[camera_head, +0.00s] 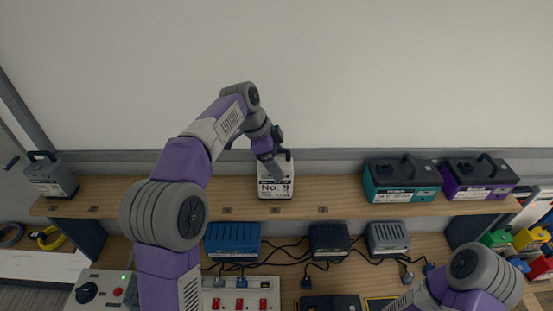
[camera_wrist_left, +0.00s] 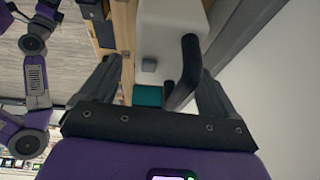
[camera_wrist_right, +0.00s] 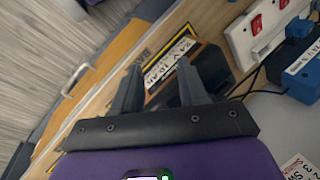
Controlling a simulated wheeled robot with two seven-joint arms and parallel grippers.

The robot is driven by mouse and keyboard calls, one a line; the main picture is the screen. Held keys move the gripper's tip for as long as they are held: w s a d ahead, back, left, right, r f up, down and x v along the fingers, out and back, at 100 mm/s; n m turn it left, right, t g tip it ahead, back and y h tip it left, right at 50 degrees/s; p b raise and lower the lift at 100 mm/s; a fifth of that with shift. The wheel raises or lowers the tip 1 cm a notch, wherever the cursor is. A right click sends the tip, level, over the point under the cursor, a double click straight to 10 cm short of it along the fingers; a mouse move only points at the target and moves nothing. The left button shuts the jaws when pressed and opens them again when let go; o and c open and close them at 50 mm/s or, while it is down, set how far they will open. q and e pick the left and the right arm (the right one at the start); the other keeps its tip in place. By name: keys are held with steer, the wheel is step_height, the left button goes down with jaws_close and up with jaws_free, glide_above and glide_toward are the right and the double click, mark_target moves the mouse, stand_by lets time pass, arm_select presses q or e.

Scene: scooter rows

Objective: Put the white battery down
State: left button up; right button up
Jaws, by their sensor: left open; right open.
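The white battery (camera_head: 275,188), labelled No 9, stands upright on the wooden upper shelf (camera_head: 130,197), near its middle. My left gripper (camera_head: 270,163) is at its top, partly hiding it. In the left wrist view the battery's white top (camera_wrist_left: 160,30) and black handle (camera_wrist_left: 188,72) lie between the spread fingers of the left gripper (camera_wrist_left: 165,90). The fingers are open and not closed on the handle. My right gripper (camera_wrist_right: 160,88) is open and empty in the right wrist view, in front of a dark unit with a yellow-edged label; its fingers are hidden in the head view.
A grey battery (camera_head: 50,177) stands at the shelf's left end. Teal (camera_head: 400,182) and purple (camera_head: 478,180) batteries stand on the right. Below are a blue charger (camera_head: 232,240), other chargers, cables and a switch panel (camera_head: 240,296). Shelf beside the white battery is clear.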

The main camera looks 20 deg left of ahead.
arm_select(q)
steer(key=p+v, duration=0.2)
steer(key=v, duration=0.9)
steer(key=shift+r, duration=0.35)
steer(key=shift+a+f, duration=0.1)
steer(key=shift+a, duration=0.05)
